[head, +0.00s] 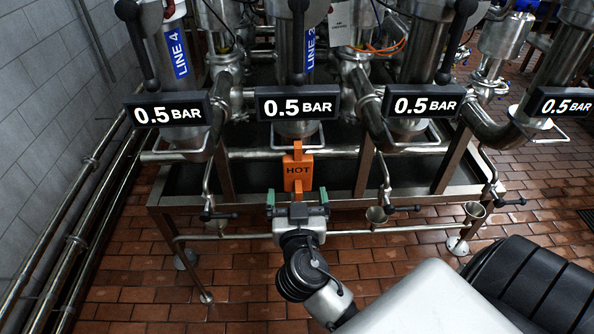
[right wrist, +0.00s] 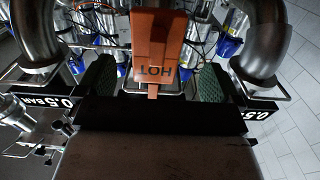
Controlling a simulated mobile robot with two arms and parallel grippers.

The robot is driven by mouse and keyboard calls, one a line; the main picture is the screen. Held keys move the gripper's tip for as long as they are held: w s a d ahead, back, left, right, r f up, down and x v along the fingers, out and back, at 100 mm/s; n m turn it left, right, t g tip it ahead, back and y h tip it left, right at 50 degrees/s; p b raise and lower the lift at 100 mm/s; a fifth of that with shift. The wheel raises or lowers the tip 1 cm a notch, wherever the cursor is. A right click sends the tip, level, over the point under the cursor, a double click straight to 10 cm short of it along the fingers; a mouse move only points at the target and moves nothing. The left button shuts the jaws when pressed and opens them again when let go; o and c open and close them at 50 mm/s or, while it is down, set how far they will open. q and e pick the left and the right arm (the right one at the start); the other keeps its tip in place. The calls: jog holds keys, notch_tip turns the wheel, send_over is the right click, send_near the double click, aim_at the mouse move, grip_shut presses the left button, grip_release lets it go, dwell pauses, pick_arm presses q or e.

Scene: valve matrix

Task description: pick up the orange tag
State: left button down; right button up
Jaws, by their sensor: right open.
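The orange tag (head: 298,170), marked HOT, hangs upright at the front of the valve frame, below the second 0.5 BAR sign from the left. My right gripper (head: 298,198) is open just below and in front of the tag, its green-padded fingers spread to either side. In the right wrist view the tag (right wrist: 160,50) appears upside down, and its narrow end lies between the two fingers (right wrist: 155,82) with a gap on both sides. I cannot tell whether the tag is deep enough to be within the jaws. My left gripper is not in view.
Steel pipes and valves with several black 0.5 BAR signs (head: 284,105) stand behind and above the tag. A steel frame rail (head: 400,201) runs across the front, with small taps and a cup (head: 377,215). A tiled wall (head: 40,110) stands at the left.

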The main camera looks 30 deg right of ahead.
aim_at(298, 181)
jog(key=p+x, duration=0.1)
jog(key=x, duration=0.4)
jog(key=shift+d+f, duration=0.15)
jog(key=shift+d, duration=0.05)
jog(key=shift+s, duration=0.1)
jog(key=shift+c, duration=0.4)
jog(key=c, duration=1.1)
jog(key=shift+o, duration=0.2)
